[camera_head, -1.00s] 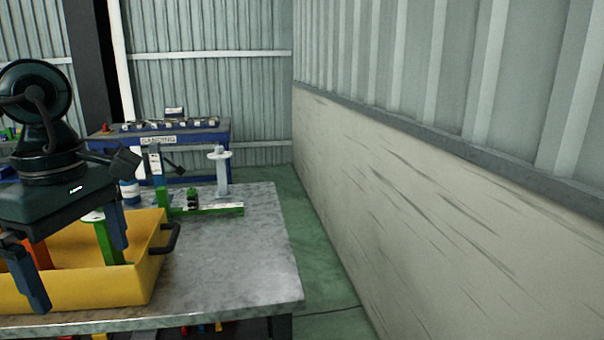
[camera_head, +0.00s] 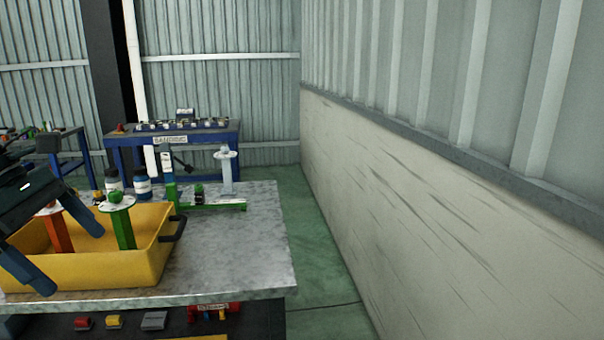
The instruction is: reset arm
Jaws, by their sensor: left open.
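My left gripper (camera_head: 68,258) is at the left edge, tilted. Its two blue-grey fingers are apart with nothing between them. It is over the left part of the yellow bin (camera_head: 110,272) on the grey table. A green post with a round white top (camera_head: 122,228) stands in the bin, to the right of the gripper. An orange post with a white top (camera_head: 57,232) stands in the bin, partly behind the gripper. My right gripper is not in view.
A green fixture (camera_head: 215,205) and a pale stand (camera_head: 226,172) are at the table's back. Two bottles (camera_head: 142,184) stand behind the bin. A blue sanding bench (camera_head: 175,150) is farther back. The table's right part (camera_head: 240,260) is clear. A wall (camera_head: 430,230) runs along the right.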

